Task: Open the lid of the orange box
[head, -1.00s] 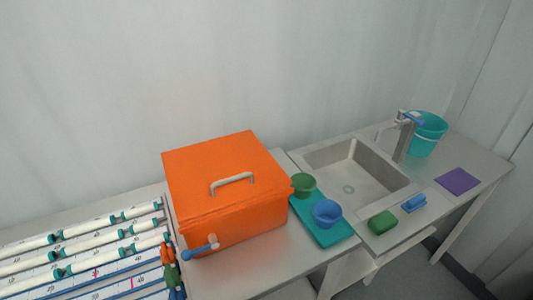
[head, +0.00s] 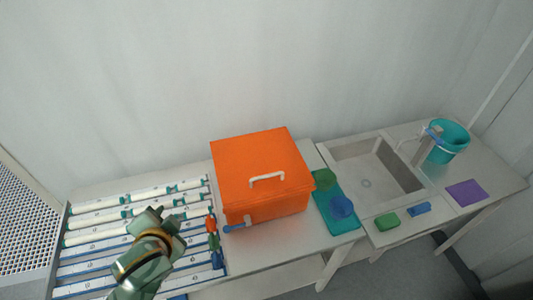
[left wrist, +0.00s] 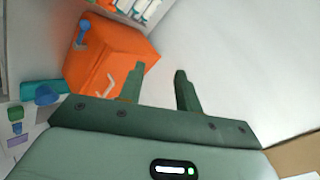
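The orange box (head: 265,207) stands on the table near the middle of the head view. Its lid (head: 250,152) lies flat and shut, with a pale handle (head: 267,178) on top. A blue tap or lever (head: 237,226) sits at the lower front left of the box. In the left wrist view the orange box (left wrist: 110,50) appears at upper left, beyond the fingers. My left gripper (left wrist: 160,78) is open and empty, its two fingers apart. In the head view my left arm is over the rack, left of the box and apart from it. My right gripper is out of view.
A rack of white tubes (head: 135,212) lies left of the box. A teal tray (head: 335,222) with a green and a blue bowl is at its right. Further right are a sink (head: 368,178), a green sponge (head: 387,222) and a teal bucket (head: 449,140).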

